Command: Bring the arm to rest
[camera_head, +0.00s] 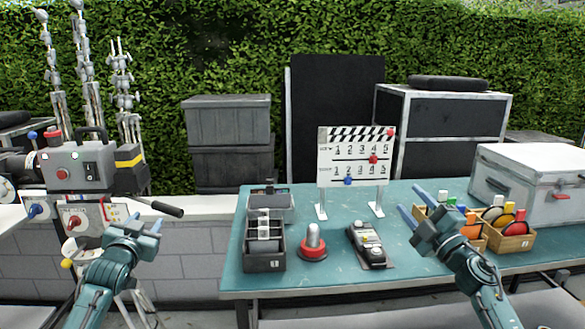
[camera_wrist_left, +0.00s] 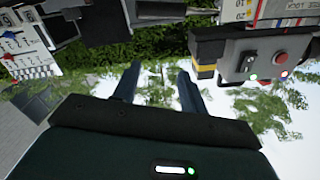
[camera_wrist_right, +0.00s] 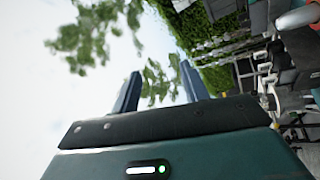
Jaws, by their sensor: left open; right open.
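My left gripper (camera_head: 146,226) is raised at the left of the head view, in front of the low block wall and left of the table. It is open and empty. In the left wrist view its two fingers (camera_wrist_left: 157,88) stand apart with hedge and sky between them. My right gripper (camera_head: 413,217) is raised at the right, in front of the teal table (camera_head: 330,266). It is open and empty, and its fingers also stand apart in the right wrist view (camera_wrist_right: 160,92). It hides part of the wooden bins behind it.
A clapperboard (camera_head: 338,165) stands on the table behind a black tray (camera_head: 265,262), a red-based knob (camera_head: 313,245) and a remote-like device (camera_head: 368,243). A wooden bin (camera_head: 509,243) and a silver case (camera_head: 530,180) are at right.

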